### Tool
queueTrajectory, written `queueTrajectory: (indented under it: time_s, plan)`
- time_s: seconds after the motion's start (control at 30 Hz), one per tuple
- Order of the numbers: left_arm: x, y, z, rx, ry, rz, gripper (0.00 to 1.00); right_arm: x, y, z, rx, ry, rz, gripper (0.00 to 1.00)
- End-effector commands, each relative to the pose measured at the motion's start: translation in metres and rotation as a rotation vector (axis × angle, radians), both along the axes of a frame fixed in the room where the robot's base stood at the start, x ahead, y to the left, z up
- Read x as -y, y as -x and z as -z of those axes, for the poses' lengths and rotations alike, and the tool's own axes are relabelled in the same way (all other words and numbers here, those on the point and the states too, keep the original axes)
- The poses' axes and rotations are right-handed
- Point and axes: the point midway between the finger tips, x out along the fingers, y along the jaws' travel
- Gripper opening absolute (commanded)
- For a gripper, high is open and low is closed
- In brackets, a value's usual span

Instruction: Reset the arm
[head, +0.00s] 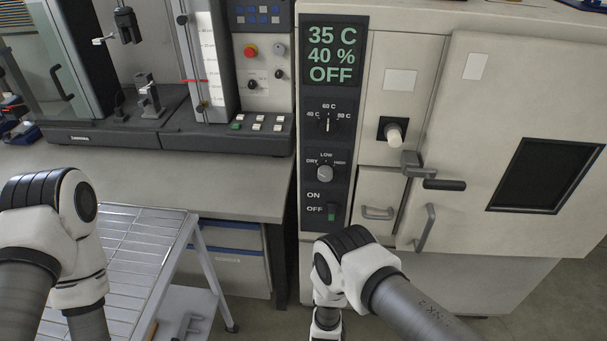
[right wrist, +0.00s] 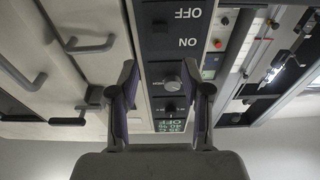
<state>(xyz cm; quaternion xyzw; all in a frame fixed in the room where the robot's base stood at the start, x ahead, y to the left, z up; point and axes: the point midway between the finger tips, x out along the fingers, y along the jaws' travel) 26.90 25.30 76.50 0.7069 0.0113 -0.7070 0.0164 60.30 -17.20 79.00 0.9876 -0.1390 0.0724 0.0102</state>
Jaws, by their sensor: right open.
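My right arm (head: 345,270) reaches in from the lower right in the head view, in front of the chamber's control panel (head: 345,100). Its gripper is below the frame there. In the right wrist view, which is upside down, my right gripper (right wrist: 159,68) is open and empty, with its fingers apart on either side of the panel (right wrist: 160,75) in the background. My left arm (head: 55,235) is bent over the wire cart at the left. Its gripper is out of view.
The chamber display (head: 333,53) reads 35 C, 40 %, OFF. The green switch (head: 331,212) sits by OFF. The chamber door (head: 500,100) looks closed. A wire-rack cart (head: 140,240) stands at lower left, before a bench (head: 230,185) with a test machine (head: 200,140).

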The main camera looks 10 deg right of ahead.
Motion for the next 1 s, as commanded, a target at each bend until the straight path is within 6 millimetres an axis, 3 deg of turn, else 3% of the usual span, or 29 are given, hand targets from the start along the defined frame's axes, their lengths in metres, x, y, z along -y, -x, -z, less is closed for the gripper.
queueTrajectory:
  time_s: [0.13,0.27,0.37,0.47,0.57,0.67,0.8,0.9,1.0]
  plan:
    - [0.000,0.000,0.000,0.000,0.000,0.000,0.48,0.001,-0.005,-0.007,0.012,0.000,0.002,0.48]
    - [0.000,0.000,0.000,0.000,0.000,0.000,0.48,0.018,-0.026,-0.035,0.063,0.006,0.028,0.48]
    - [0.000,0.000,0.000,0.000,0.000,0.000,0.48,0.056,-0.037,-0.065,0.053,0.036,0.063,0.48]
    - [0.000,0.000,0.000,0.000,0.000,0.000,0.48,0.093,-0.025,-0.062,-0.138,0.033,0.053,0.48]
    - [0.000,0.000,0.000,0.000,0.000,0.000,0.48,0.116,0.012,-0.038,-0.419,-0.014,0.025,0.48]
    - [0.000,0.000,0.000,0.000,0.000,0.000,0.48,0.122,0.079,-0.007,-0.750,-0.089,-0.016,0.48]
    - [0.000,0.000,0.000,0.000,0.000,0.000,0.48,0.107,0.197,0.021,-1.195,-0.195,-0.087,0.48]
    - [0.000,0.000,0.000,0.000,0.000,0.000,0.48,0.093,0.271,0.026,-1.445,-0.242,-0.138,0.48]
    - [0.000,0.000,0.000,0.000,0.000,0.000,0.48,0.084,0.317,0.024,-1.613,-0.266,-0.175,0.48]
